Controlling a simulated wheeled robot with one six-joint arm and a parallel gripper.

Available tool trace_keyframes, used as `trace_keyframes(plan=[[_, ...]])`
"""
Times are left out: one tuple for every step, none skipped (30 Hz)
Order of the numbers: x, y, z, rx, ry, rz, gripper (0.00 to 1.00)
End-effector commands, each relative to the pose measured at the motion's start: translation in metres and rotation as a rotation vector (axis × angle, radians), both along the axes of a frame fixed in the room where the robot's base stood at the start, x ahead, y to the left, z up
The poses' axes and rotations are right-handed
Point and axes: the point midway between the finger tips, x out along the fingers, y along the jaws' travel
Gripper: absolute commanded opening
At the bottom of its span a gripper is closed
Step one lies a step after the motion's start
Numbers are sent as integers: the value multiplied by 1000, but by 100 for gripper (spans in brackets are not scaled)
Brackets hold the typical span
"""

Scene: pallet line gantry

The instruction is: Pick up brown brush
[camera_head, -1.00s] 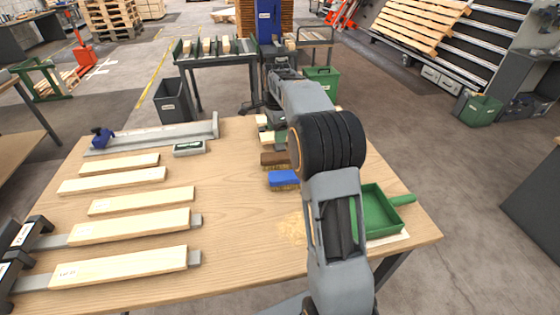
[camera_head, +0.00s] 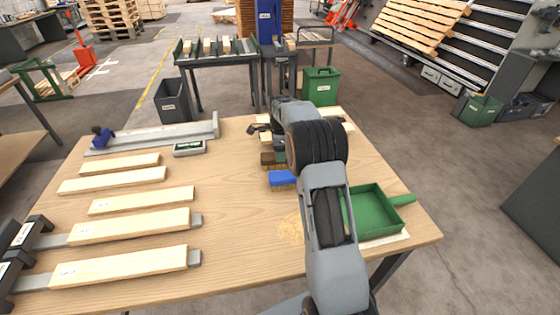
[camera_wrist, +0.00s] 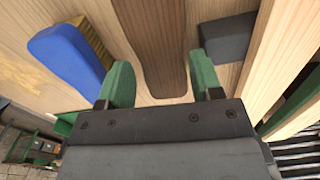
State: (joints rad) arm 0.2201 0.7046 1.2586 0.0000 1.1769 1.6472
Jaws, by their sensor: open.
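The brown brush (camera_head: 267,158) lies on the wooden table, just behind a blue brush (camera_head: 283,178), and my arm hides part of it. In the wrist view, the long brown handle (camera_wrist: 163,45) of the brush runs between the two green finger pads of my gripper (camera_wrist: 160,82). The gripper is open, with a gap on both sides of the handle. The blue brush (camera_wrist: 68,58) is left of the fingers, with its bristles facing the brown brush.
A dark grey block (camera_wrist: 226,38) sits close to the right finger, beside a pale wooden piece (camera_wrist: 280,40). A green dustpan (camera_head: 374,212) lies at the table's right. Several pale boards (camera_head: 130,226) lie at the left. The middle of the table is clear.

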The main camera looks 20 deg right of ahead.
Motion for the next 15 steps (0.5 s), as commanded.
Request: trace_keyframes(plan=[[0, 0, -6, 1, 4, 0, 60], [0, 0, -10, 1, 4, 0, 60], [0, 0, -16, 2, 6, 0, 60], [0, 0, -20, 2, 6, 0, 60], [0, -1, -24, 1, 5, 0, 60], [0, -1, -29, 1, 5, 0, 60], [1, -1, -34, 1, 4, 0, 60], [1, -1, -37, 1, 4, 0, 60], [1, -1, -40, 1, 4, 0, 60], [1, -1, -43, 1, 3, 0, 60], [1, -1, -45, 1, 3, 0, 60], [1, -1, -47, 1, 2, 1, 60], [1, -1, -48, 1, 2, 1, 60], [1, -1, -49, 1, 2, 1, 60], [1, -1, -49, 1, 2, 1, 60]])
